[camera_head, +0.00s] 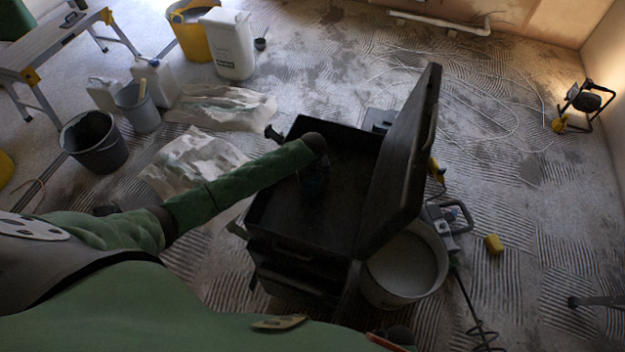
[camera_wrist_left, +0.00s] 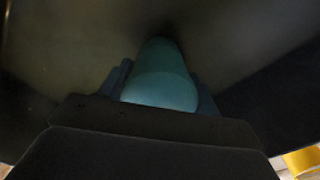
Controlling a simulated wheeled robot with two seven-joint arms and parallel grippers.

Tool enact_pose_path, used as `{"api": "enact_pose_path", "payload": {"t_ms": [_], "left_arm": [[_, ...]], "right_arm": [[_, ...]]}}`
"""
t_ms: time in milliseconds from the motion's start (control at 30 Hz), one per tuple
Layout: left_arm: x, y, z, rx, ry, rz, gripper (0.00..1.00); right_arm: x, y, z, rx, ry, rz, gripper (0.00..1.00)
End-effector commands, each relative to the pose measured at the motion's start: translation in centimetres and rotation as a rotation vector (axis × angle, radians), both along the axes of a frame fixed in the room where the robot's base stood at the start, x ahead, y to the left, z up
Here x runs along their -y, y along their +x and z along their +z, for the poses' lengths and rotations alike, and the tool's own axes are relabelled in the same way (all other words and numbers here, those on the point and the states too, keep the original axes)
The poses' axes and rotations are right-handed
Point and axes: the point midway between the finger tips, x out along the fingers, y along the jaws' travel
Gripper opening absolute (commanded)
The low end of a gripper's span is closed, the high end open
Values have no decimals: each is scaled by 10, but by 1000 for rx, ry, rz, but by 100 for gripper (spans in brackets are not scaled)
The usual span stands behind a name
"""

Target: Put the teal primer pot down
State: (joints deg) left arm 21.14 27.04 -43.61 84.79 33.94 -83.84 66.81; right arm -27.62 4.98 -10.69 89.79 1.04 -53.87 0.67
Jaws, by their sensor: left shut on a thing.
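The teal primer pot (camera_wrist_left: 160,82) shows in the left wrist view, held between the fingers of my left gripper (camera_wrist_left: 160,98). In the head view my left arm reaches into the open black tool box, and my left gripper (camera_head: 314,182) points down inside it, dark against the dark interior. The pot cannot be made out there. Whether the pot touches the box floor cannot be told.
The black tool box (camera_head: 262,212) has its lid (camera_head: 405,160) raised on the right. A white bucket (camera_head: 405,268) stands right of it.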

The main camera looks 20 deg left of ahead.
Motion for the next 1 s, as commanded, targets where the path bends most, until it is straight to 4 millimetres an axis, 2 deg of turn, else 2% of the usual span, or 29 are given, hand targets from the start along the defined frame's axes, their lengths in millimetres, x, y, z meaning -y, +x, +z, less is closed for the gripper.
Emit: {"api": "enact_pose_path", "payload": {"t_ms": [33,133,533,667,800,1000], "left_arm": [[0,0,-1,0,0,0,66],[0,0,0,0,0,0,84],[0,0,6,0,0,0,84],[1,0,22,1,0,-1,84],[1,1,49,2,-2,-1,84],[0,1,87,2,-1,0,84]], "right_arm": [[0,0,-1,0,0,0,36],[0,0,0,1,0,0,36],[0,-2,-2,-7,-1,0,36],[-1,0,1,-11,0,0,36],[-6,4,24,-10,7,-3,36],[-10,7,44,-18,12,-4,36]]}}
